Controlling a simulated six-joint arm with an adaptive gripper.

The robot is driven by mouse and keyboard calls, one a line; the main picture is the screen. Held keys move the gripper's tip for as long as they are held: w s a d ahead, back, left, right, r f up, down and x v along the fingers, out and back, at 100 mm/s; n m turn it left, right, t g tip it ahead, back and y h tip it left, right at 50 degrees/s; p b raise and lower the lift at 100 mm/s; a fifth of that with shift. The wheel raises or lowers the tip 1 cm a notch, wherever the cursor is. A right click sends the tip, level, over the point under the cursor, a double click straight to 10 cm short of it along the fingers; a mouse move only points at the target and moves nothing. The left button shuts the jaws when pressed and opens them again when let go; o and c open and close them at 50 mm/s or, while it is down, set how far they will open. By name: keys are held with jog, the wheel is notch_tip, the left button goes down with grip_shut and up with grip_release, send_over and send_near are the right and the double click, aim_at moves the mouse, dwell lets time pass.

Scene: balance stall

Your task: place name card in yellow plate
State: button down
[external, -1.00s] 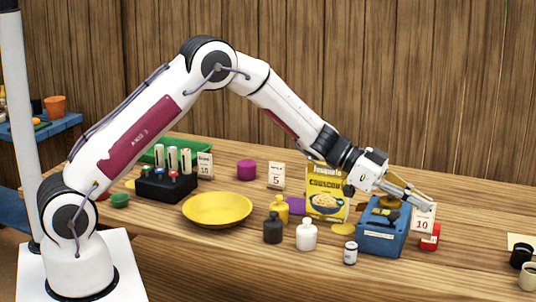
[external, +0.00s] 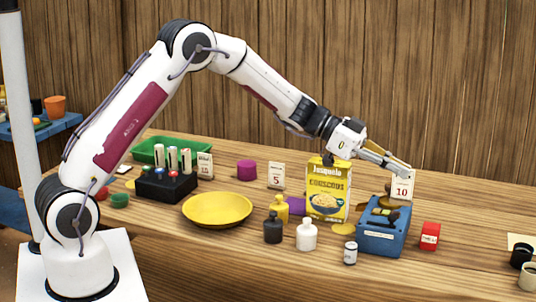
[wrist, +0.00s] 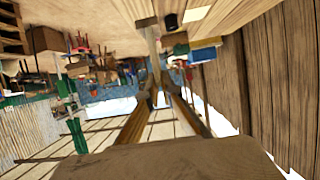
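A white name card (external: 402,189) printed with a red 10 is at my fingertips in the external view. My gripper (external: 404,171) is shut on its top edge and holds it upright above the blue box, at the right of the table. The yellow plate (external: 217,209) lies empty on the table, well to the left of my gripper. In the wrist view I cannot make out the card clearly.
A couscous box (external: 328,192) and several small bottles, one of them white (external: 306,234), stand between my gripper and the plate. A blue box (external: 380,238) is below the card, with a red block (external: 430,236) beside it. Another card (external: 276,176) stands behind.

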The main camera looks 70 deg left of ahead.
jog(key=s+a+n+t+y, duration=0.1)
jog(key=s+a, duration=0.6)
jog(key=a, duration=0.5)
jog(key=s+a+n+t+y, duration=0.1)
jog(key=s+a, duration=0.6)
jog(key=a, duration=0.5)
jog(key=s+a+n+t+y, duration=0.1)
jog(key=s+a, duration=0.5)
jog(key=s, duration=0.4)
jog(key=s+a+n+y, duration=0.1)
jog(key=s+a, duration=0.5)
jog(key=s, duration=0.4)
jog(key=shift+s+f, duration=0.1)
jog(key=shift+f, duration=2.3)
notch_tip(320, 180, down, 6)
jog(key=shift+f, duration=0.25)
